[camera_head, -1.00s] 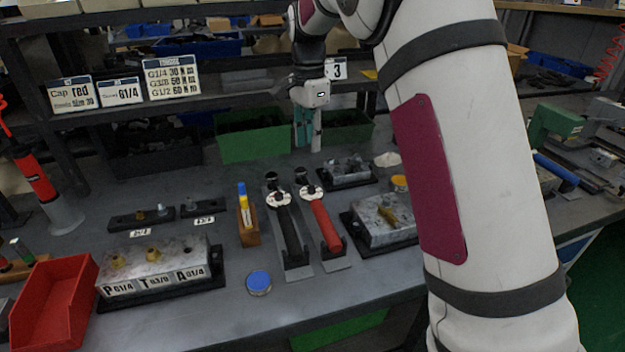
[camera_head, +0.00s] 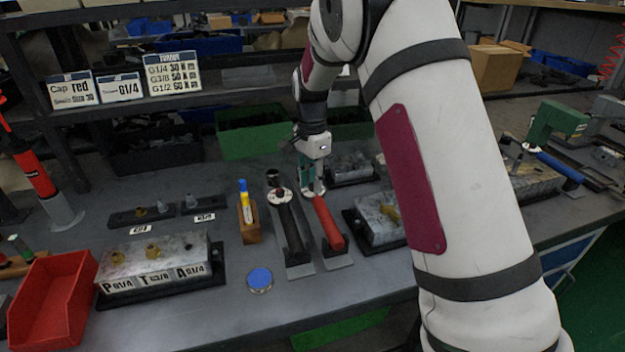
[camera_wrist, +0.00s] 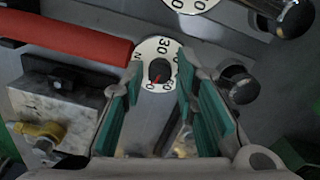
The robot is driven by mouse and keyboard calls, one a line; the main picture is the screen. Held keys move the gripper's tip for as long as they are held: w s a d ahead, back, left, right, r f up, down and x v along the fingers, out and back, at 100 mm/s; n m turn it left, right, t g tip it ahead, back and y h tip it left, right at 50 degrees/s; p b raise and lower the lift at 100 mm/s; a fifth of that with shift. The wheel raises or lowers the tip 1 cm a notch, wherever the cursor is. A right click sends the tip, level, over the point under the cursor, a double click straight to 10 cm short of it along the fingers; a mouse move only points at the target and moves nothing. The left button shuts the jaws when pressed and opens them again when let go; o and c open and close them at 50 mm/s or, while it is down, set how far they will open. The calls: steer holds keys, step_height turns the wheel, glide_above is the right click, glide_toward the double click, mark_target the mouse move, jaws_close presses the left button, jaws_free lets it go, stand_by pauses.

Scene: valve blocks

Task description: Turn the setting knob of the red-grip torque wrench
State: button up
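The red-grip torque wrench (camera_head: 328,225) lies on a grey stand on the bench, its handle toward the front edge. Its round white dial with the dark setting knob (camera_wrist: 159,71) shows in the wrist view, just ahead of and between my fingertips. My gripper (camera_head: 313,190) points down over the head end of this wrench. In the wrist view my gripper (camera_wrist: 158,95) is open, its green finger pads apart with nothing held. Whether the pads are level with the knob I cannot tell. In the head view the gripper partly hides the dial.
A black-grip torque wrench (camera_head: 291,230) lies close on the left. A metal valve block (camera_head: 378,222) with a brass fitting is close on the right. A wooden holder (camera_head: 250,230), blue-lidded tin (camera_head: 259,279) and red bin (camera_head: 52,300) are farther left.

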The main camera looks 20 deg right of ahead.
jaws_close()
steer(key=n, duration=0.8)
steer(key=shift+n+p, duration=0.3)
steer(key=shift+p, duration=0.05)
steer(key=n, duration=0.5)
steer(key=shift+s, duration=0.1)
steer(key=n+p, duration=0.1)
steer(key=n, duration=0.5)
stand_by(0.6)
